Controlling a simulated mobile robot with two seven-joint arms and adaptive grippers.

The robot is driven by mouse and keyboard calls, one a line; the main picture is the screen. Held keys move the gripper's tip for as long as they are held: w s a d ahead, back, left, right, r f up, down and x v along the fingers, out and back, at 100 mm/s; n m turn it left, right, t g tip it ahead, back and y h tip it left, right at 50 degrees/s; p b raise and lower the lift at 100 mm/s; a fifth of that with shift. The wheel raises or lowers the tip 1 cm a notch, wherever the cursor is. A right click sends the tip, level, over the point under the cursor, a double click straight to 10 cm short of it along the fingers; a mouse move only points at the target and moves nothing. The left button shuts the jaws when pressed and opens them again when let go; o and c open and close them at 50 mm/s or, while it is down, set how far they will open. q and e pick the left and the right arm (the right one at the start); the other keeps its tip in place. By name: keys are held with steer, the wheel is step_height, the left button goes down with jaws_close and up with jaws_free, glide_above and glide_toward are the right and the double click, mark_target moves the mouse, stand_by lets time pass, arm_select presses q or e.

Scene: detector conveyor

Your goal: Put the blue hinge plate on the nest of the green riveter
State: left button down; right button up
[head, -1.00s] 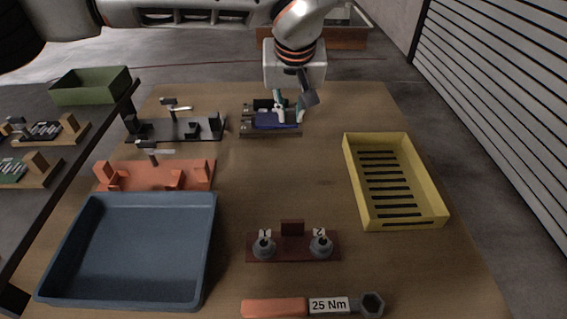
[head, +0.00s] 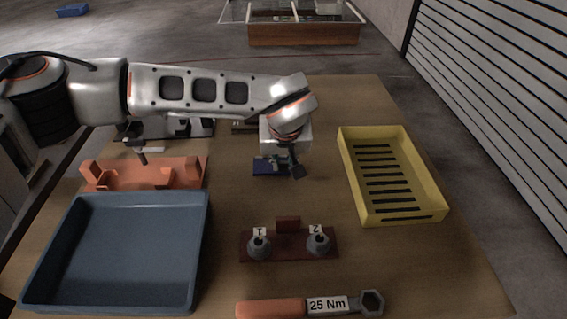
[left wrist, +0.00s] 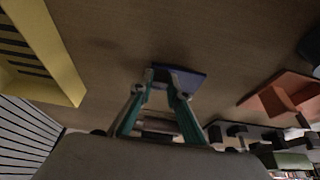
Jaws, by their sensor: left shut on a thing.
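The blue hinge plate (head: 263,167) is held by my left gripper (head: 279,162), just above the middle of the wooden table. In the left wrist view, the plate (left wrist: 187,80) sits between the two teal fingertips of the left gripper (left wrist: 163,86). My right gripper is not in view.
A yellow slotted tray (head: 440,190) stands right, a blue tray (head: 207,215) front left. An orange fixture (head: 150,175) and a dark fixture (head: 165,130) lie left. A brown block with two fittings (head: 288,243) and a torque wrench (head: 270,308) lie in front.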

arm_select(q)
steer(key=shift+f, duration=0.3)
steer(key=shift+f, duration=0.15)
steer(key=c, duration=1.9)
jaws_free()
